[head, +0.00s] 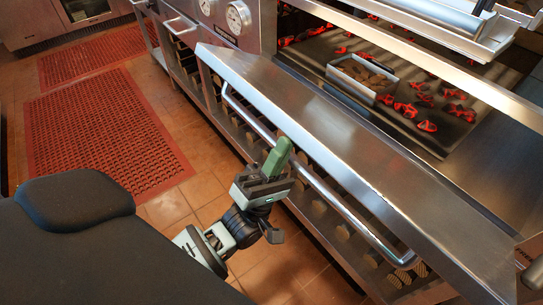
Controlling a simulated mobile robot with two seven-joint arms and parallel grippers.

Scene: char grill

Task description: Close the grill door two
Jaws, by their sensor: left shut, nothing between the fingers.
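The grill door (345,150) is a long steel panel running diagonally across the middle and right of the head view. It stands swung outward, and the grill's inside shows behind it. A long bar handle (347,212) runs along its front side. My left gripper (279,156), with green fingers pointing up, is shut and empty. It overlaps the handle and the door's front edge in the picture; I cannot tell whether it touches them. Part of the handle is hidden behind it. My right gripper is not in view.
Glowing red coals (427,126) and a small metal box (363,77) of dark chunks lie inside the grill. Steel shelving (215,90) runs under the door. Red floor mats (105,135) lie on open tiled floor at left. Gauges (238,17) sit at the top.

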